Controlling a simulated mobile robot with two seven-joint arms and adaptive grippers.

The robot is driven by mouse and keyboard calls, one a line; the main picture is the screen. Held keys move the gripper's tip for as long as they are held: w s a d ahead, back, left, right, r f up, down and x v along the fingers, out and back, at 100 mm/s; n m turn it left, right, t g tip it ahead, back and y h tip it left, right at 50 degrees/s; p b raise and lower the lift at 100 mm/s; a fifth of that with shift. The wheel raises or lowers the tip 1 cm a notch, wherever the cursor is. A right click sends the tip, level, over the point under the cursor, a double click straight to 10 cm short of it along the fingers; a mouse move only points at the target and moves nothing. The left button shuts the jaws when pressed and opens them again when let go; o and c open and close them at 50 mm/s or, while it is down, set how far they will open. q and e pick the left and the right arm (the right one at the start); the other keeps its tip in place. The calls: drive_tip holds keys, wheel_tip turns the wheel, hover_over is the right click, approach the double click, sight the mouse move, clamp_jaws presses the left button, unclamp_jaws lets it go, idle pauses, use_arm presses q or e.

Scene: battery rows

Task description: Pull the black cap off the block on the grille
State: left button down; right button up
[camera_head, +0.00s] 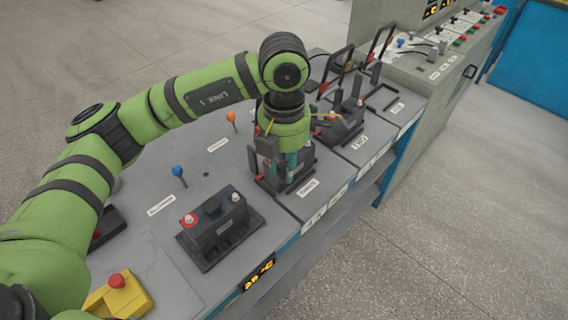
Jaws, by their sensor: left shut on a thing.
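My left gripper (284,165) points straight down over a dark block (268,183) on the bench. It is shut, with its fingers around the upper part of this block, where the black cap would be. The fingers and wrist hide most of the cap and the block's top. Teal and red parts show beside the fingers. Nearer, another dark block (222,236) with a red and a white terminal sits on a ribbed black base. My right gripper is not in view.
A blue knob (178,171) and an orange knob (231,117) stand on the grey bench. A dark device with upright levers (342,119) is close to the right of my gripper. A yellow box with a red button (117,293) is at front left. Open floor lies right.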

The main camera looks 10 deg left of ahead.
sight(284, 164)
use_arm(q)
drive_tip(key=shift+r, duration=0.35)
drive_tip(key=shift+r+p, duration=1.25)
drive_tip(key=shift+r, duration=1.15)
